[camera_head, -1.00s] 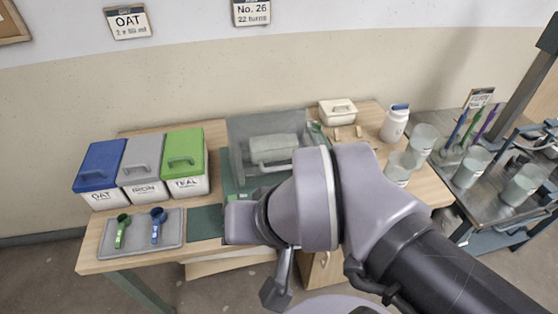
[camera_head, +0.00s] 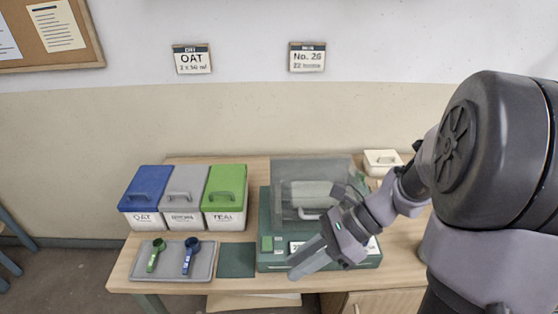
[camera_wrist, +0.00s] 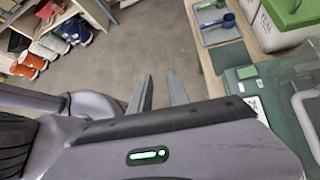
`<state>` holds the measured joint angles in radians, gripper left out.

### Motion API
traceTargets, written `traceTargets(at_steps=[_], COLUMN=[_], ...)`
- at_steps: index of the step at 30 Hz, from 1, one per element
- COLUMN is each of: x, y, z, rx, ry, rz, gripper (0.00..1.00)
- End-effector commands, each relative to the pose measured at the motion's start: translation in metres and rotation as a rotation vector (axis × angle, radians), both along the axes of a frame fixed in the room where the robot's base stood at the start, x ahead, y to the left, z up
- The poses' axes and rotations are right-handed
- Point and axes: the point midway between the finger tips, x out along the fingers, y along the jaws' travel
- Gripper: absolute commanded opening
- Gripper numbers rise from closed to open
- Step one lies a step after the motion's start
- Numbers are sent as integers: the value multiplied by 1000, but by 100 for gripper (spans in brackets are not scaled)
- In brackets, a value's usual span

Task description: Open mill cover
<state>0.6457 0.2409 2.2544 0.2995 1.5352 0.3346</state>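The mill has a dark green base (camera_head: 268,258) on the wooden table, below the wall signs. Its clear grey cover (camera_head: 300,170) appears down over a pale roller shape. My gripper (camera_head: 296,268) hangs in front of the mill, with its fingers pointing down and left, and hides part of the base front. In the wrist view the two fingers of my gripper (camera_wrist: 160,84) stand apart with nothing between them. The mill base (camera_wrist: 243,78) and the edge of the clear cover (camera_wrist: 290,72) show at the right of that view, apart from the fingers.
Blue (camera_head: 147,190), grey (camera_head: 184,190) and green (camera_head: 225,188) lidded bins stand left of the mill. A grey tray (camera_head: 172,270) with green and blue scoops lies before them. A small cream box (camera_head: 381,160) stands behind right. The wrist view shows open floor (camera_wrist: 120,45) below the fingers.

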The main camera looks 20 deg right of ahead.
Motion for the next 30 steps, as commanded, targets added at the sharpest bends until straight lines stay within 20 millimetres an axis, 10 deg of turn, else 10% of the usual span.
traceTargets(at_steps=[9, 13, 30], x=[34, 24, 133], y=[-168, -201, -141], z=[-100, -127, -117], rx=[1091, 1309, 1340], ry=[576, 629, 640], rz=[-985, -1116, -1131], gripper=[22, 22, 22])
